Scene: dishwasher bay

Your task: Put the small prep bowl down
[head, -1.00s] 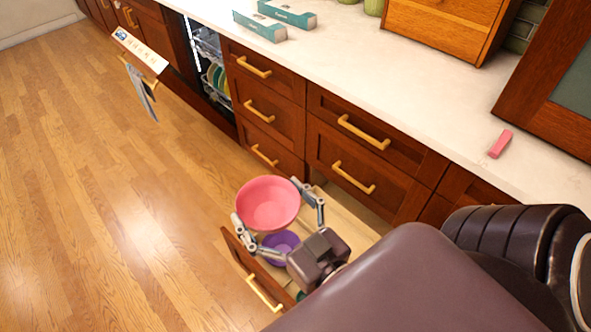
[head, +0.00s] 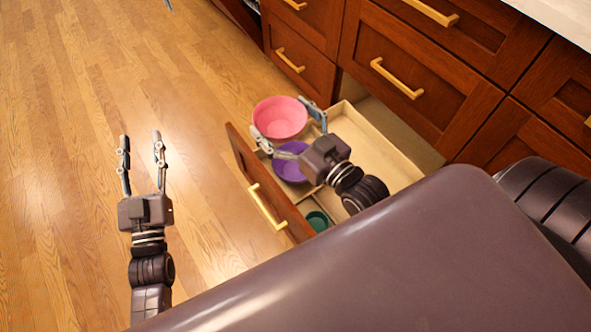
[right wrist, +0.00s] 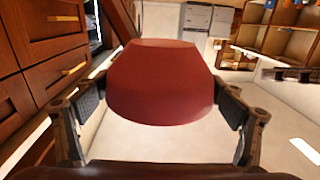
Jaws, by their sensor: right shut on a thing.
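A pink bowl (head: 279,117), the only bowl between my right gripper's fingers, shows at the far-left end of an open drawer (head: 395,160). My right gripper (head: 281,118) is shut on it, one finger on each side. In the right wrist view the bowl looks dark red (right wrist: 165,85), with its outer side between the pads. Whether its base touches the drawer is hidden. A purple bowl (head: 290,163) sits in the drawer beside it, partly behind my right gripper. My left gripper (head: 140,140) is open and empty over the wood floor, left of the drawer.
A small teal bowl (head: 317,220) lies at the drawer's near end. The drawer front (head: 262,180) with its gold handle faces the floor. Closed cabinet drawers (head: 425,75) stand behind. The right part of the drawer looks bare. The floor (head: 75,140) at left is clear.

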